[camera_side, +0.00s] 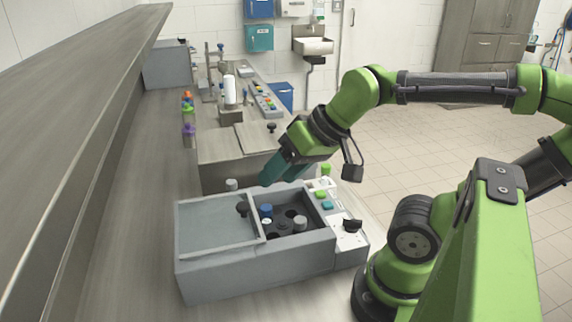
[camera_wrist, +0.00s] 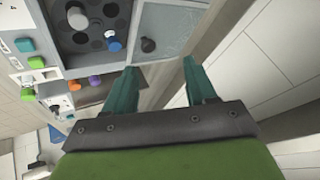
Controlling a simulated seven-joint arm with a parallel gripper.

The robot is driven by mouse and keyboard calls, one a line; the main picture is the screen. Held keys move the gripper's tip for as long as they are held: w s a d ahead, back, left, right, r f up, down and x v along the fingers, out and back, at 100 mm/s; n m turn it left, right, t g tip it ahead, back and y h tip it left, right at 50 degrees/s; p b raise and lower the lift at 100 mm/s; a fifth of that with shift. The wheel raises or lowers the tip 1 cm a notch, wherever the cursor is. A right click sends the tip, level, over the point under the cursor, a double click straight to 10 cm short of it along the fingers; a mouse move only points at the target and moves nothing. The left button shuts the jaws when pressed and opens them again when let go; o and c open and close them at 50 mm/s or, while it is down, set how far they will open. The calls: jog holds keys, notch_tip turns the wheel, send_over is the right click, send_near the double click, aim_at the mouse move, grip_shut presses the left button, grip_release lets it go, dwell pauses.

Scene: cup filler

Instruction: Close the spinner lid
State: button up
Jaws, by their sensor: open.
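The spinner (camera_side: 250,268) is a grey box on the bench in the side view. Its flat translucent lid (camera_side: 205,222) lies over the left part, leaving the right part open. A dark knob (camera_side: 241,208) stands near the lid's right edge. In the opening, a dark rotor (camera_side: 283,229) holds a few capped tubes. In the wrist view the lid (camera_wrist: 172,22) and its dark knob (camera_wrist: 148,45) show at the top. My gripper (camera_side: 272,168) is above and behind the box in the side view. Its teal fingers are open and empty, apart from the knob, in the wrist view (camera_wrist: 163,84).
A control panel with buttons and a black dial (camera_side: 352,226) is at the spinner's right. Another machine (camera_side: 232,145) stands behind, with a white cylinder on it. Several coloured caps (camera_side: 188,130) line its left side. The bench left of the spinner (camera_side: 130,215) is clear.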

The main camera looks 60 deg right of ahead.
jog(key=shift+f, duration=0.1)
jog(key=shift+c, duration=1.2)
jog(key=shift+w+f, duration=0.2)
jog(key=shift+f, duration=0.1)
jog(key=shift+c, duration=1.1)
jog(key=w+n+g, duration=0.1)
jog(key=w, duration=0.1)
jog(key=w+n+g, duration=0.1)
jog(key=w+n, duration=0.1)
jog(key=w, duration=0.1)
jog(key=shift+f+g, duration=0.15)
jog(key=shift+g, duration=0.25)
grip_shut()
jog(key=r+n+g+y, duration=0.2)
jog(key=n+g, duration=0.1)
jog(key=n, duration=1.2)
send_over(229, 225)
jog(key=d, duration=0.2)
jog(key=x, duration=1)
jog(key=shift+s+a+f, duration=0.1)
jog(key=shift+s, duration=0.25)
jog(key=d, duration=0.2)
jog(key=shift+s+d+f, duration=0.4)
jog(key=shift+s+d, duration=0.15)
jog(key=shift+d, duration=0.25)
